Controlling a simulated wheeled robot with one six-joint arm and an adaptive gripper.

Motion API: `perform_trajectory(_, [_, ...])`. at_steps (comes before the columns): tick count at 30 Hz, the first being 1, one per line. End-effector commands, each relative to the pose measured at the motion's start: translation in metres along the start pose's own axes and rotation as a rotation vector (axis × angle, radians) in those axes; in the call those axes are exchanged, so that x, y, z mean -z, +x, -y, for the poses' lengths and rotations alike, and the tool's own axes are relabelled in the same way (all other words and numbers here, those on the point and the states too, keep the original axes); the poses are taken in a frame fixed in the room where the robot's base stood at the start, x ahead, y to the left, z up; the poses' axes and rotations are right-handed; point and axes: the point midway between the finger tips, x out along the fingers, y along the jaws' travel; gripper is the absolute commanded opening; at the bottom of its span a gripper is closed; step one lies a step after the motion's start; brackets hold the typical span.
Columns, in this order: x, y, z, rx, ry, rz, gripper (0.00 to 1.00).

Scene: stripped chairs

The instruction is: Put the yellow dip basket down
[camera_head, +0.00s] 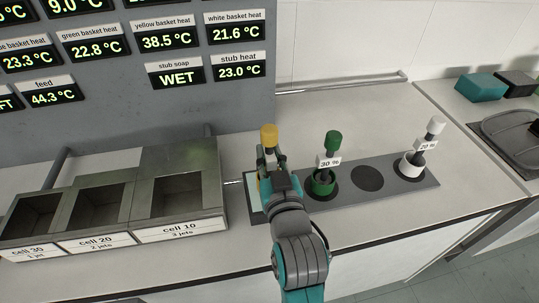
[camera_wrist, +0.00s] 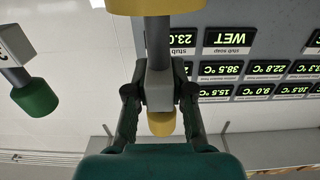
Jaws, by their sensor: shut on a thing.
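The yellow dip basket shows its yellow knob (camera_head: 269,138) above my gripper (camera_head: 271,165) in the head view. Its body is hidden there behind my gripper and arm. In the wrist view, my gripper (camera_wrist: 159,92) is shut around the basket's grey handle, between a yellow knob (camera_wrist: 161,123) and the yellow body (camera_wrist: 155,5) at the top edge. My gripper is over the left end of the grey rack (camera_head: 345,199). I cannot tell whether the basket touches the rack.
A green basket (camera_head: 322,184) marked 30 % and a white basket (camera_head: 411,165) marked 20 % stand in the rack, with an empty dark round spot (camera_head: 367,178) between them. Metal cells (camera_head: 180,200) stand left. Bare counter (camera_head: 350,105) lies behind the rack; a display wall (camera_head: 120,100) rises behind the cells.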

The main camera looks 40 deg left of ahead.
Motion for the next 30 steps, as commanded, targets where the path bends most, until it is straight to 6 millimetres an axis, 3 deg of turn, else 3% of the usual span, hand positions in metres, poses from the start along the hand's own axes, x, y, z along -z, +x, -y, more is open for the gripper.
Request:
perform_trajectory(13, [-0.0063,0.0000,0.0000,0.000,0.000,-0.002,0.00])
perform_trajectory(14, [-0.0064,0.0001,0.0000,0.000,0.000,-0.001,0.30])
perform_trajectory(16, [-0.0062,0.0001,0.0000,0.000,0.000,-0.001,0.47])
perform_trajectory(27, [-0.0027,0.0001,0.0000,0.000,0.000,-0.003,0.47])
perform_trajectory(30, [-0.0043,-0.0088,-0.0001,0.000,0.000,0.000,0.47])
